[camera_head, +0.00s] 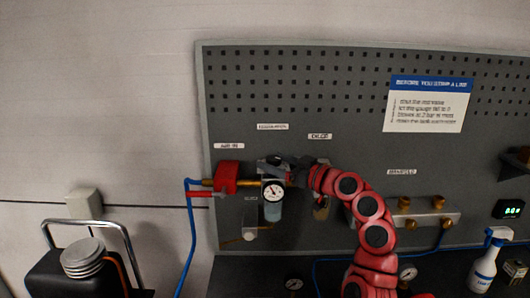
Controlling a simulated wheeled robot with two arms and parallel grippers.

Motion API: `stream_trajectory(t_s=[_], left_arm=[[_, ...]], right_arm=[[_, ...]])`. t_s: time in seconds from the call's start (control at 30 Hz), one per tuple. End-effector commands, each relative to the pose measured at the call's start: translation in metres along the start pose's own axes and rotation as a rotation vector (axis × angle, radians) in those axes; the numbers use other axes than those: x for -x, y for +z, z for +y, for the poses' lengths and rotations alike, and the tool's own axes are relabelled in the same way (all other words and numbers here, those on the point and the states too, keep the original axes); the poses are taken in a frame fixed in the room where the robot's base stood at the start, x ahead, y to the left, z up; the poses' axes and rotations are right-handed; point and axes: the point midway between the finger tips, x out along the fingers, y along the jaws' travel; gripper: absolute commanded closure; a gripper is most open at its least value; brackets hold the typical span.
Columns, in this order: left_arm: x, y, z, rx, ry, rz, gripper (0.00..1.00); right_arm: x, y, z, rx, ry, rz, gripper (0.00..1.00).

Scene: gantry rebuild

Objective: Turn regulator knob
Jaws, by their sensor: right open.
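The regulator is mounted on the grey pegboard (330,75), with a round white dial gauge (273,191) and a clear bluish bowl (272,212) below it. My right arm is red and comes up from the lower middle, bending left to the regulator. My right gripper (278,163) is dark and open at the regulator's top, just above the gauge. The knob cannot be made out clearly there; the gripper covers that part. Whether the fingers touch the knob cannot be told. My left gripper is not in view.
A red valve (227,178) with a blue hose (193,235) sits left of the regulator. A manifold (430,217) with brass fittings is to the right. A spray bottle (486,264) stands at the lower right. A black case (76,275) is at the lower left.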

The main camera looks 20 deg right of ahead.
Motion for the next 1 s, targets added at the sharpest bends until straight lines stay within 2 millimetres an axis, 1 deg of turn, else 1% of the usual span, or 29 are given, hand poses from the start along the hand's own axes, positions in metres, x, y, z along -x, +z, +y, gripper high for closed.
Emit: stream_trajectory(t_s=[0.03, 0.1, 0.3, 0.63, 0.67, 0.7, 0.87, 1.0], left_arm=[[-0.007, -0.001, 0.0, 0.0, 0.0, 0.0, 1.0], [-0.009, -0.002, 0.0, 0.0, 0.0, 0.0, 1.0], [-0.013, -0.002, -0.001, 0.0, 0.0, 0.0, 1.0], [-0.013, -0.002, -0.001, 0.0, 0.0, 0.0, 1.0], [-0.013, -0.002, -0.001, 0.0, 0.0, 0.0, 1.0], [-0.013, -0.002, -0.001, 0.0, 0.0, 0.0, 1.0], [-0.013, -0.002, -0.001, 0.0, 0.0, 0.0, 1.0], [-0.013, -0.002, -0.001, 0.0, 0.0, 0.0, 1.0]], right_arm=[[-0.009, -0.003, -0.001, 0.0, -0.003, -0.004, 0.19], [-0.018, -0.003, -0.001, 0.001, -0.003, -0.003, 0.19], [-0.034, -0.001, 0.0, 0.001, -0.001, -0.001, 0.19], [-0.037, 0.0, 0.0, 0.001, 0.0, 0.001, 0.19], [-0.037, 0.0, 0.0, 0.001, 0.0, 0.001, 0.2], [-0.037, 0.0, 0.0, 0.001, 0.0, 0.001, 0.28], [-0.036, 0.0, 0.0, 0.001, 0.0, 0.001, 0.56], [-0.036, 0.0, 0.0, 0.001, 0.0, 0.0, 0.81]])
